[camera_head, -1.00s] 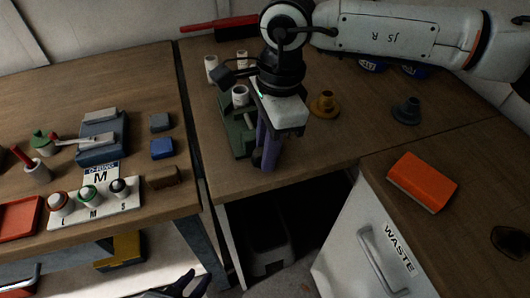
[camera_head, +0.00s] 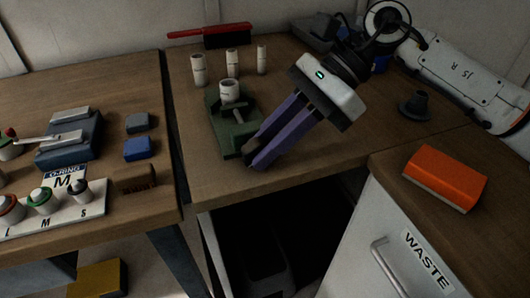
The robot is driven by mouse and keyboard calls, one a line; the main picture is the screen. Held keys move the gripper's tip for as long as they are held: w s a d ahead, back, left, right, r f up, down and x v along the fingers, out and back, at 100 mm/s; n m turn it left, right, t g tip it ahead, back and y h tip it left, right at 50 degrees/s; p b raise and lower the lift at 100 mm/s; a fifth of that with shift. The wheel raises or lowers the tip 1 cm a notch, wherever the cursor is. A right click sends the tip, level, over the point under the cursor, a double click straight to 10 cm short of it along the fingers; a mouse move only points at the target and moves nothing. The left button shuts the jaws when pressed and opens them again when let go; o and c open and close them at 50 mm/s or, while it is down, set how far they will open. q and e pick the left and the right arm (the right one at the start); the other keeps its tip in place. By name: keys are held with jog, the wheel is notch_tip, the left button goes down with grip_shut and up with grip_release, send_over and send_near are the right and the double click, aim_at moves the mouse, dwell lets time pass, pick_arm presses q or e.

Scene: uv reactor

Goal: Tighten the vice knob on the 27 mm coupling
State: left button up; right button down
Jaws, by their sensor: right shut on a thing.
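The green vice (camera_head: 222,128) stands on the wooden table in the middle of the head view. A white coupling (camera_head: 230,91) sits upright in it, towards its far end. My right gripper (camera_head: 251,153) comes in from the upper right, tilted, with its purple fingers reaching down to the near end of the vice. Its fingertips are shut on the vice knob, which they largely hide. The coupling's size marking is too small to read. My left gripper is not in view.
Several white couplings (camera_head: 198,71) stand behind the vice, with a red-handled brush (camera_head: 225,38) beyond. A dark flanged part (camera_head: 415,105) stands to the right. An orange block (camera_head: 445,177) lies on the waste cabinet (camera_head: 420,262). A gap separates the left table (camera_head: 150,205).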

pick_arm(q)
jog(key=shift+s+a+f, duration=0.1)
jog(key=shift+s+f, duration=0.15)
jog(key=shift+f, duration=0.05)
pick_arm(e)
jog(key=shift+r, duration=0.1)
jog(key=c, duration=1.9)
grip_release()
jog(key=shift+o, duration=0.2)
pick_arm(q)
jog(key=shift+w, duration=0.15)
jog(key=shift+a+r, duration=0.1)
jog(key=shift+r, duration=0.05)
